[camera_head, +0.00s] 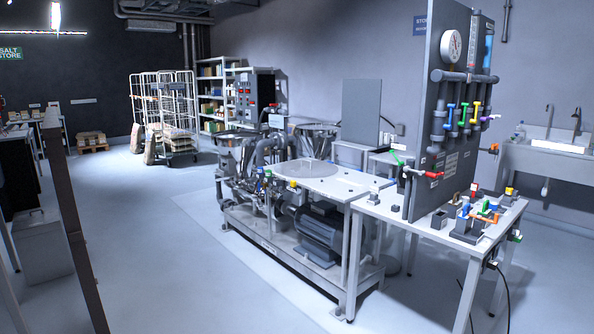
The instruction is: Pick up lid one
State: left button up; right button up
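No lid marked as lid one can be made out. A round grey plate (313,169), which may be a lid, lies flat on the white top (335,187) of the machine skid. Two metal hoppers stand at the skid's back, a left hopper (234,140) and a right hopper (316,130); I cannot tell whether either is covered. Neither of my grippers is in view.
A bench (400,217) at right carries a tall grey panel (437,110) with a gauge and coloured valves, plus small coloured parts. A sink (548,160) stands behind it. Wheeled cages (172,110) and shelves (213,95) stand far back. Floor (145,250) left of the skid is clear.

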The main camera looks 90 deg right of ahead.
aim_at(303, 168)
jog(key=z, duration=2.8)
jog(key=j+z, duration=0.2)
jog(key=j, duration=0.55)
